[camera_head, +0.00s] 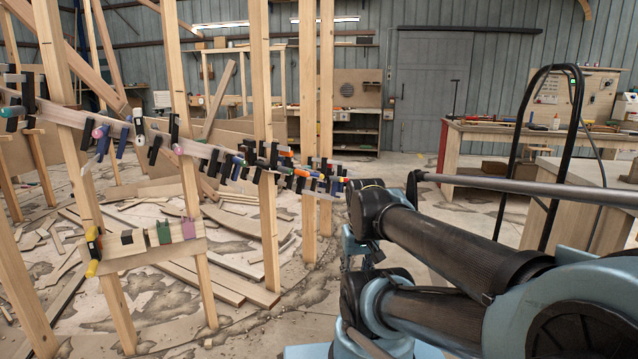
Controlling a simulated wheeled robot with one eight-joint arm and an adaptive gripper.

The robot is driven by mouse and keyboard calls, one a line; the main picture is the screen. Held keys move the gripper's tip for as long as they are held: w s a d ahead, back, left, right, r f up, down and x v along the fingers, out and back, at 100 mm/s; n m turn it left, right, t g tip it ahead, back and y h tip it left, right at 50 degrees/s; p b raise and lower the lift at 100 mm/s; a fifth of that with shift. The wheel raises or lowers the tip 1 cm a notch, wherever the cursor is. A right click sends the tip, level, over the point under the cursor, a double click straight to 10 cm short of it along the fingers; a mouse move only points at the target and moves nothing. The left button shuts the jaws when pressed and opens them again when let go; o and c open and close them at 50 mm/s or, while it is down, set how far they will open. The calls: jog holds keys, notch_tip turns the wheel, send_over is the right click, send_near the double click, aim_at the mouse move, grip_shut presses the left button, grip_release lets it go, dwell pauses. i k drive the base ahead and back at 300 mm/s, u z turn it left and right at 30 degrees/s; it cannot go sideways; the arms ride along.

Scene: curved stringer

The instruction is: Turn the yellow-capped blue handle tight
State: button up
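A row of small clamps with black bars and coloured handles sits along a curved wooden strip (62,115) fixed across upright posts. Blue handles show at several places on it. One blue handle (237,160) is near the middle of the row, with a yellowish end. Another blue and yellow piece (338,186) is at the right end of the row, close to my arm's dark joint. I cannot tell for sure which is the yellow-capped blue handle. My gripper cannot be made out; only my arm's links and joints show at the right.
A lower board (150,252) holds a yellow-handled clamp (93,252) and green and purple pieces. Upright wooden posts (271,230) stand close to my arm. Loose planks (225,282) litter the floor. A workbench (480,138) and black tube frame (517,175) stand right.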

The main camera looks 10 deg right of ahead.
aim_at(314, 174)
jog(key=i, duration=0.85)
jog(key=z, duration=0.5)
